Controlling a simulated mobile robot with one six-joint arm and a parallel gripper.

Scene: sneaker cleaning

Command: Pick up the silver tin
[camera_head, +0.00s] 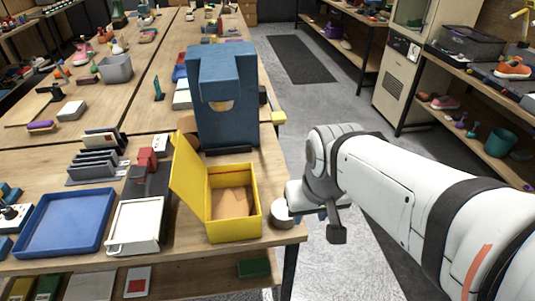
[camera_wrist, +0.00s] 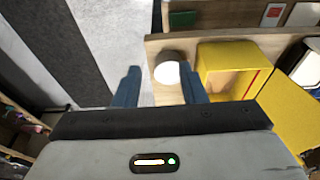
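The silver tin (camera_head: 281,212) is a small round light-grey can standing at the right edge of the wooden table, just right of the yellow box. In the wrist view the tin (camera_wrist: 167,72) shows ahead between the two blue fingers, nearer the right one. My gripper (camera_wrist: 159,68) is open, its fingers wide apart with nothing held. In the head view my gripper (camera_head: 318,212) is just right of the tin, off the table edge. I cannot tell how much gap is left between fingers and tin.
An open yellow box (camera_head: 233,231) stands close beside the tin. A large blue machine (camera_head: 222,110) stands behind it. A white tray (camera_head: 135,226) and a blue tray (camera_head: 64,222) lie to the left. Free floor (camera_head: 345,262) lies right of the table.

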